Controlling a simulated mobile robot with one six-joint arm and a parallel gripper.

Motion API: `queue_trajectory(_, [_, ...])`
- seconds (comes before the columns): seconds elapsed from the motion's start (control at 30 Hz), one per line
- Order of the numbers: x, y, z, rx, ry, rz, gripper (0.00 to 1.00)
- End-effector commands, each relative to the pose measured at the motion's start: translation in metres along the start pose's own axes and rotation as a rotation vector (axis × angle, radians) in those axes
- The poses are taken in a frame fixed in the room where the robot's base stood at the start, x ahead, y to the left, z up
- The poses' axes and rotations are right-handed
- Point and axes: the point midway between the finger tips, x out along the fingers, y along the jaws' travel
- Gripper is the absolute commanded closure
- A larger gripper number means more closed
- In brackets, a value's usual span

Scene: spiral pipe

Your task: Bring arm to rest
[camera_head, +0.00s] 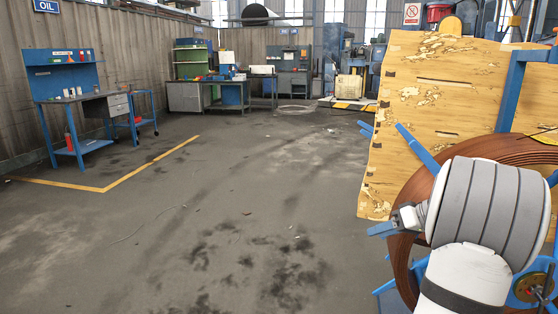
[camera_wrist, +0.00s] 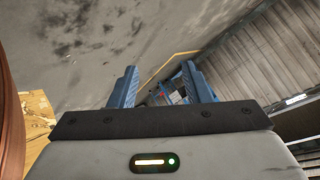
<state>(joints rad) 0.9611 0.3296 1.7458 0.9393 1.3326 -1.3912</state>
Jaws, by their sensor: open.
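My gripper (camera_wrist: 160,67) shows in the wrist view with its two blue fingers apart and nothing between them. In the head view my arm reaches in from the lower right, and the gripper (camera_head: 382,229) points left, largely seen from the side. Behind it is a brown coiled spiral pipe (camera_head: 400,275) on a blue frame (camera_head: 418,152), partly hidden by my arm. A brown curved edge, probably the coil (camera_wrist: 12,125), shows at the left edge of the wrist view.
A large worn wooden panel (camera_head: 420,95) stands behind the coil. A blue workbench (camera_head: 75,100) is at the left wall; more benches (camera_head: 215,90) stand at the back. A yellow line (camera_head: 150,165) marks the floor. The floor in the middle is clear.

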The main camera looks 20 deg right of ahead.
Motion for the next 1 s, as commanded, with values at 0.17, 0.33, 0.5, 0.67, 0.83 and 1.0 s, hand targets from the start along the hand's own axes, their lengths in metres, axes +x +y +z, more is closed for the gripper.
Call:
queue_trajectory(0.17, [0.022, -0.138, -0.012, 0.076, -0.274, 0.051, 0.56])
queue_trajectory(0.33, [0.021, -0.239, 0.009, 0.102, -0.458, 0.185, 0.56])
queue_trajectory(0.5, [0.001, -0.316, 0.038, 0.074, -0.545, 0.352, 0.56])
queue_trajectory(0.67, [-0.021, -0.358, 0.061, 0.026, -0.54, 0.478, 0.56])
queue_trajectory(0.83, [-0.033, -0.375, 0.076, -0.008, -0.508, 0.544, 0.56])
queue_trajectory(1.0, [-0.035, -0.374, 0.081, -0.01, -0.496, 0.561, 0.56])
